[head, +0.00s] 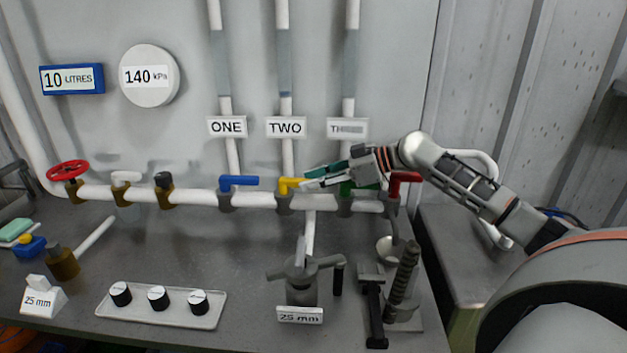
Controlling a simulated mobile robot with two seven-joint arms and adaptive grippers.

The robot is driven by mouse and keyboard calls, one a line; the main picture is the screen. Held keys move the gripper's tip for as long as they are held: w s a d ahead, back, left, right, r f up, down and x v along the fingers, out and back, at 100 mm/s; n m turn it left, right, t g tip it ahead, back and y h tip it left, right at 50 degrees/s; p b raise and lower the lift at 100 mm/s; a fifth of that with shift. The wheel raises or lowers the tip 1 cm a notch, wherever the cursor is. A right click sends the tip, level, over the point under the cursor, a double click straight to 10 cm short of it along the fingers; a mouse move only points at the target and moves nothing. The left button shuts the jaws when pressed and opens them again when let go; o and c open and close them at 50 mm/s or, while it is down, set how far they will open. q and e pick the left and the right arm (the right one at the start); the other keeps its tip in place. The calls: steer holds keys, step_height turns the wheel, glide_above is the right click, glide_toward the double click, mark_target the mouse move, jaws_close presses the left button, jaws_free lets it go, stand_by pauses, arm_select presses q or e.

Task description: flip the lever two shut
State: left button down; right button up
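The yellow lever (288,184) sits on the valve below the sign "TWO" (286,127). It lies roughly along the white horizontal pipe, its right end close to my fingertips. My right gripper (306,178) comes in from the right. Its two fingers are apart, with the tips at the lever's right end. I cannot tell whether they touch it. The fingers partly hide the lever's end and the green lever (358,188) on the third valve. My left gripper is not in view.
The blue lever (238,181) is left of the yellow one, and a red lever (404,177) is below my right wrist. A red handwheel (68,170) is at far left. A tray with three knobs (160,305) and a grey clamp-like fixture (302,285) stand on the bench.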

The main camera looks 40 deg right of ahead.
steer(key=v, duration=1.2)
stand_by(0.3)
